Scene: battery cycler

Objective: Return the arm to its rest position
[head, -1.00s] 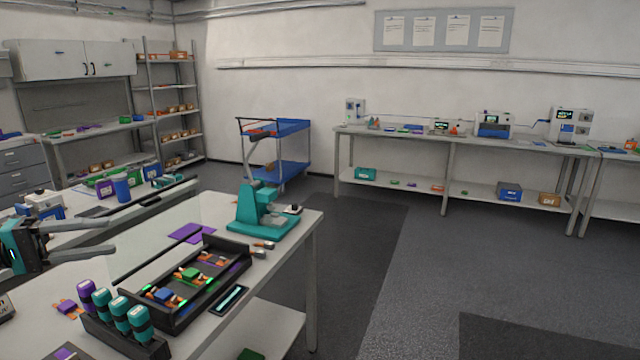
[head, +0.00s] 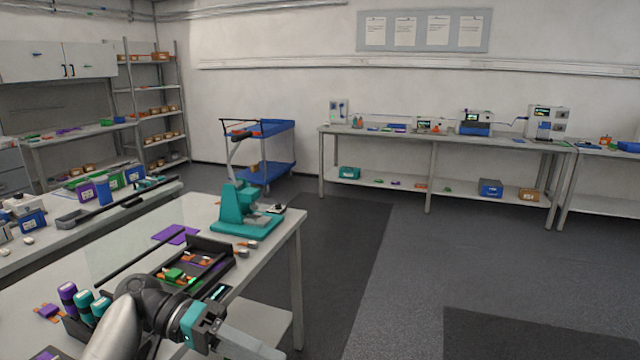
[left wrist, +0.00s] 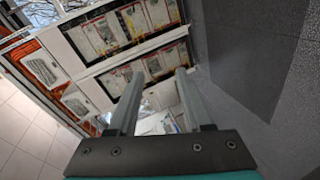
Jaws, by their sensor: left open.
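My left arm comes in from the lower left of the head view, over the near table (head: 125,248). My left gripper (head: 268,346), grey-fingered with a teal body, points right and down near the table's front right edge. Its two fingers (left wrist: 157,88) stand apart in the left wrist view, with nothing seen between them. The arm hides part of the black tray (head: 212,244) and of the rack with purple and teal cylinders (head: 68,292). My right gripper is not in view.
A teal press-like device (head: 236,208) stands at the table's far right corner, near a purple mat (head: 176,235). A blue cart (head: 268,175) and a long bench (head: 375,138) stand behind. The floor (head: 400,260) right of the table is clear. The wrist view shows tilted white panels (left wrist: 82,38).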

